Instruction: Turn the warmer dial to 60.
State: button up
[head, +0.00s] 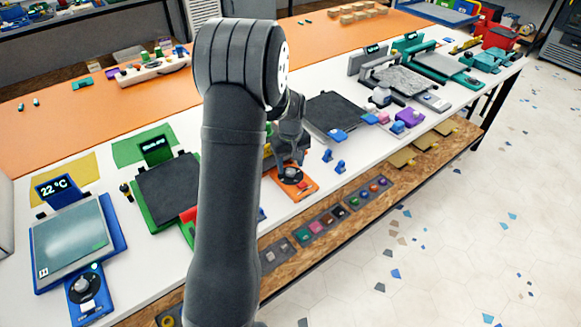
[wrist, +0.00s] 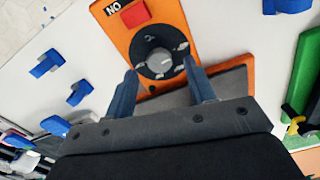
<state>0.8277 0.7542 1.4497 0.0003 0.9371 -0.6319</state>
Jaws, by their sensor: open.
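An orange panel (wrist: 115,45) carries a dark round dial with a grey knob (wrist: 159,60). A red button (wrist: 136,13) sits beside the dial, near a partly seen "NO" label. In the head view the orange panel (head: 308,186) is on the bench's front edge. My gripper (wrist: 160,66) is open, its two fingers on either side of the dial; whether they touch the knob I cannot tell. My gripper also shows in the head view (head: 288,160), over that panel. At the left, a blue unit with a "22 °C" display (head: 54,187) has its own dial (head: 81,285).
Small blue clips (head: 340,166) lie right of the orange panel. A green-framed unit with a dark plate (head: 165,188) stands to the left, partly behind my arm. Dark plates and coloured units line the bench to the right. The floor in front is clear.

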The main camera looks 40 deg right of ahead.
jog(key=shift+f, duration=1.05)
jog(key=c, duration=1)
jog(key=shift+o, duration=0.2)
jog(key=shift+m, duration=0.3)
jog(key=m, duration=1.1)
